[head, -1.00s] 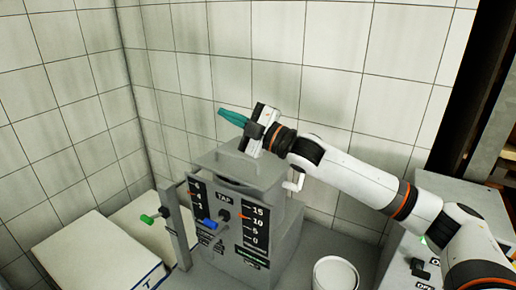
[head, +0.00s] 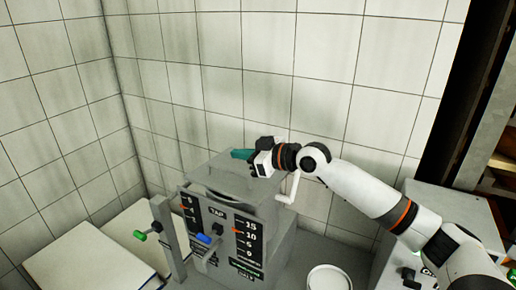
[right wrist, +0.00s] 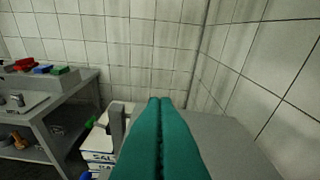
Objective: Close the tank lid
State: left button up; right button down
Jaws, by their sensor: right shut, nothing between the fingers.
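The grey tank (head: 225,225) has a front panel marked TAP with number scales and a blue-handled tap (head: 204,239). Its flat grey lid (head: 208,172) sits over the top at a tilt. In the right wrist view the fingers (right wrist: 160,135) are together and empty, beside a grey surface that looks like the lid (right wrist: 220,135). Contact cannot be told. My left gripper is out of view.
A white crank (head: 287,190) sticks out at the tank's right. A post with a green-handled lever (head: 140,235) stands at its left, near white boxes (head: 85,260). A white bucket (head: 329,278) stands at front right. Tiled walls close off the back and left.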

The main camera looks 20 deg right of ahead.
aim_at(236, 173)
jog(key=w+f, duration=0.1)
jog(key=w+a+f+p, duration=0.1)
jog(key=f, duration=0.1)
jog(key=shift+a, duration=0.15)
jog(key=shift+d+f, duration=0.2)
jog(key=shift+f, duration=0.55)
jog(key=shift+a+f, duration=0.1)
jog(key=f, duration=0.1)
jog(key=f+b, duration=0.1)
jog(key=b, duration=0.1)
jog(key=shift+s+a+f, duration=0.3)
jog(key=shift+f, duration=0.1)
jog(key=shift+s+a+r, duration=0.1)
jog(key=shift+r, duration=0.05)
